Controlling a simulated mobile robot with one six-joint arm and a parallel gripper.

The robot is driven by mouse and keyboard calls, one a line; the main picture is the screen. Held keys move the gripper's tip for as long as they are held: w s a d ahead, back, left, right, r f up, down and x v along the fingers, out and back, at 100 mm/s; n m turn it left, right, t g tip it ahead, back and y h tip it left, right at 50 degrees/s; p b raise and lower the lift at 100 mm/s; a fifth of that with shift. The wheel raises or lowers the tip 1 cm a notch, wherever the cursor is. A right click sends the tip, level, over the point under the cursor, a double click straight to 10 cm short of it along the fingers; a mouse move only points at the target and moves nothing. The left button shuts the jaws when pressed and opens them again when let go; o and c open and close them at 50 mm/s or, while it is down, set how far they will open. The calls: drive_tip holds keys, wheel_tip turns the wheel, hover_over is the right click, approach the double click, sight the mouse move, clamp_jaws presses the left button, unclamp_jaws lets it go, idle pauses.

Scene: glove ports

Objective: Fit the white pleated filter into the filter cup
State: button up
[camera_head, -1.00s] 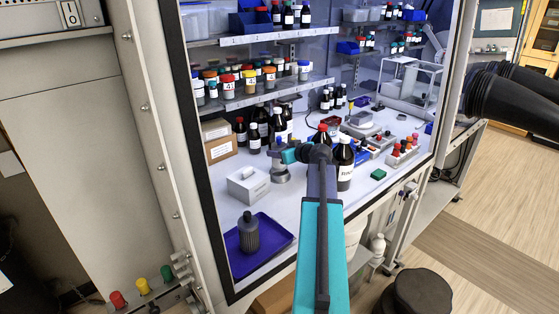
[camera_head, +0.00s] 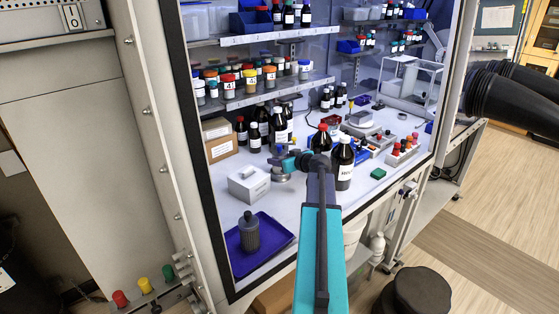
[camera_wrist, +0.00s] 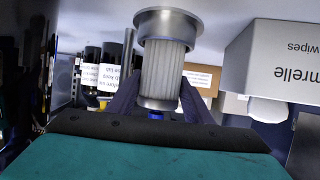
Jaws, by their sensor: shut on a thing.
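In the wrist view the white pleated filter (camera_wrist: 163,75) stands between the two dark fingers of my gripper (camera_wrist: 158,100), which is shut on it. A metal band caps its near end. The filter's far end meets the round metal filter cup (camera_wrist: 167,25), and the two look in line. I cannot tell how deep the filter sits in the cup. In the head view the grey cup (camera_head: 281,176) stands on the white worktop, just below my gripper (camera_head: 287,163). The filter is too small to make out there.
A white wipes box (camera_head: 249,184) stands left of the cup; it also fills the right of the wrist view (camera_wrist: 280,65). Dark bottles (camera_head: 343,163) stand close on the right, others behind. A blue tray (camera_head: 281,238) holds a grey ribbed bottle (camera_head: 249,232) at the front left.

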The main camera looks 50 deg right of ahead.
drive_tip(key=shift+f, duration=0.1)
drive_tip(key=o, duration=0.9)
drive_tip(key=shift+c, duration=0.2)
drive_tip(key=shift+r, duration=0.2)
drive_tip(key=shift+s, duration=0.25)
drive_tip(key=b+v, duration=0.3)
drive_tip(key=v, duration=0.8)
drive_tip(key=shift+s+r+b, duration=0.2)
drive_tip(key=shift+b, duration=0.1)
drive_tip(key=shift+a, duration=0.1)
